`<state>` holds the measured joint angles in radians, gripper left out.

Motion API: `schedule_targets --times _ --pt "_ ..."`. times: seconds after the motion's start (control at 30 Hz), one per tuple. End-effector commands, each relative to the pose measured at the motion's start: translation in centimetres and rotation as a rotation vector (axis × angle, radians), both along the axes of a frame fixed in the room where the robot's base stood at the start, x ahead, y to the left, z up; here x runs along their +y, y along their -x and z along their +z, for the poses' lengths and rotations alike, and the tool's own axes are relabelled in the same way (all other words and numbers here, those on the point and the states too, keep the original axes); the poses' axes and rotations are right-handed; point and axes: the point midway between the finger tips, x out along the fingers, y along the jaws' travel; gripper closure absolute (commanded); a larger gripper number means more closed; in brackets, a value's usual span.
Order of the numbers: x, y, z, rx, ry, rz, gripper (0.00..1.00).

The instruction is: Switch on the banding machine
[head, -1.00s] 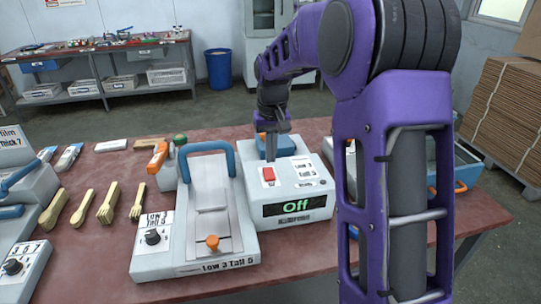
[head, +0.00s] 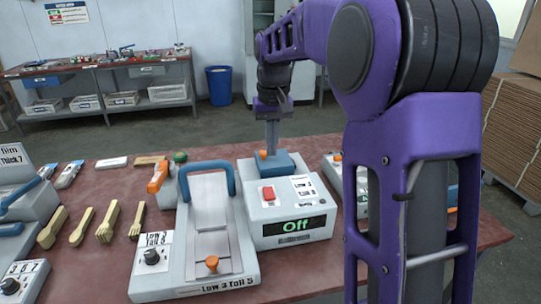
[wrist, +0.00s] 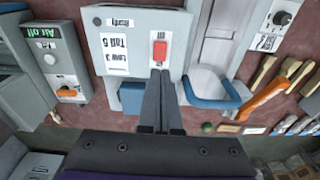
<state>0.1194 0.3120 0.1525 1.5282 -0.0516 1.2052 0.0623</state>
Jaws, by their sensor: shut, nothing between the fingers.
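A pale grey box-shaped machine (head: 258,230), which looks like the banding machine, stands on the red-brown table, its green display (head: 295,226) reading "Off". A red rocker switch (head: 268,192) sits on its top; it also shows in the wrist view (wrist: 160,50). A blue block (head: 283,164) with an orange knob is at the machine's back. My gripper (head: 272,150) is shut and empty, pointing down over the back of the machine behind the switch. In the wrist view its fingertips (wrist: 162,75) appear close to the switch. I cannot tell their height above the top.
A sloped jig with a blue handle (head: 207,165) stands close left of the machine. Several wooden utensils (head: 107,222) lie further left. A grey unit with an orange button (wrist: 68,92) shows in the wrist view. My arm hides much of the table's right side.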

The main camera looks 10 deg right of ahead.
Motion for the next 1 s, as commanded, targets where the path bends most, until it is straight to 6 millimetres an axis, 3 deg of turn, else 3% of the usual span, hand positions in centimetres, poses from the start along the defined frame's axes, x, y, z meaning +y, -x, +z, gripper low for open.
schedule_targets --times 0.17,0.7,1.0 --pt "0.0 -0.2 -0.1 -0.008 -0.019 -0.179 1.00" --pt "0.2 -1.1 0.0 -0.039 -0.145 -1.187 1.00" --pt "0.2 -1.3 0.2 -0.044 -0.193 -1.502 1.00"
